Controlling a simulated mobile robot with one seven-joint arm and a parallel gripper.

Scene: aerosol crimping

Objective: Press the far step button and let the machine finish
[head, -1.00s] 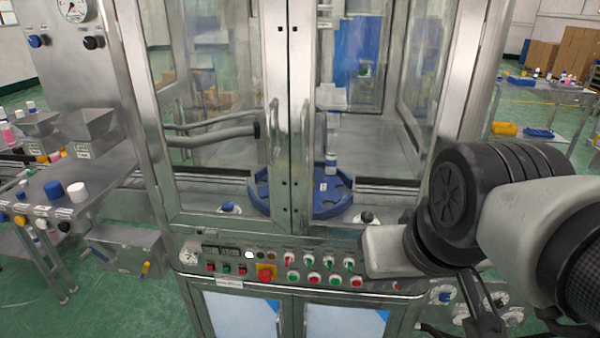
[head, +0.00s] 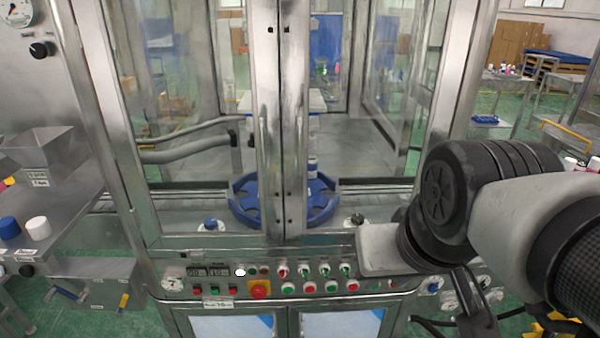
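The control panel (head: 215,279) runs along the front of the crimping machine, below its glass doors. It has several red and green buttons and switches, a lit white lamp (head: 240,272) and a red emergency stop (head: 259,289) on yellow. I cannot tell from labels which one is the far step button; the right end of the panel is partly covered by my arm. Behind the doors, a blue turntable (head: 245,209) carries a small can (head: 312,168), partly hidden by the door frame. My arm is at the right; its gripper fingertips cannot be made out.
The doors look closed, with upright handles (head: 301,140) in front. A steel table with a blue cap (head: 9,228) and a white cap (head: 38,228) stands at left, below a hopper (head: 40,150). Gauges and hoses are at lower right.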

